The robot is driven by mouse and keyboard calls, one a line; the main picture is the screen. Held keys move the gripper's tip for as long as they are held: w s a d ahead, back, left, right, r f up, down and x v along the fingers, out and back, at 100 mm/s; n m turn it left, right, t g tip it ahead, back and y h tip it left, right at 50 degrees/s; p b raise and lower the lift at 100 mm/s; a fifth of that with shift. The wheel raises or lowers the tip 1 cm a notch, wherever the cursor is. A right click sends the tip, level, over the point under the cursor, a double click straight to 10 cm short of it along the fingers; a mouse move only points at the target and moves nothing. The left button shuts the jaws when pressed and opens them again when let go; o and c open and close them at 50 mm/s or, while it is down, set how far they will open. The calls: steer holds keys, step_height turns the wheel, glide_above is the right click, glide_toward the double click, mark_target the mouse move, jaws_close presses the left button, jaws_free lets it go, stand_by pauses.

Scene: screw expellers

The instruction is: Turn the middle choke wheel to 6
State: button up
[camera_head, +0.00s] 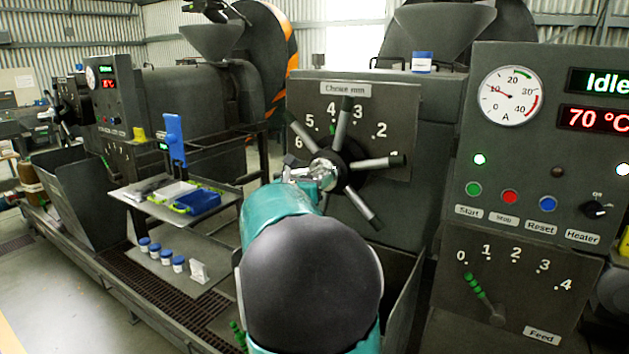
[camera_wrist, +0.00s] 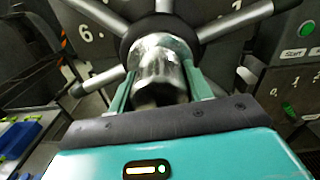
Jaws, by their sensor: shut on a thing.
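The choke wheel (camera_head: 351,152) has a black hub plate and several grey spokes with dark ends. It is mounted on a dark panel (camera_head: 398,105) labelled "Choke mm" with the numbers 2 to 6; a small green mark shows below the 4. My gripper (camera_head: 318,178) is at the wheel's centre, its teal arm partly hiding the lower left spokes. In the wrist view, my gripper (camera_wrist: 158,84) has its teal fingers on both sides of the wheel's shiny metal hub (camera_wrist: 160,58), shut on it. The 6 shows at upper left there. Which mark the wheel reads I cannot tell.
A control panel (camera_head: 547,140) with buttons, gauge and feed lever stands close on the right. A shelf (camera_head: 150,206) with a blue bin is at left, with several blue-lidded jars (camera_head: 166,257) below. Another machine stands behind at far left.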

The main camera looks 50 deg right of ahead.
steer(key=n, duration=1.1)
steer(key=shift+f, duration=0.1)
steer(key=shift+n, duration=0.4)
stand_by(0.3)
steer(key=o, duration=1.4)
steer(key=shift+a, duration=0.1)
steer(key=a, duration=0.9)
steer(key=s+a, duration=0.1)
steer(key=a, duration=0.3)
steer(key=shift+s+a, duration=0.1)
steer(key=shift+a, duration=0.25)
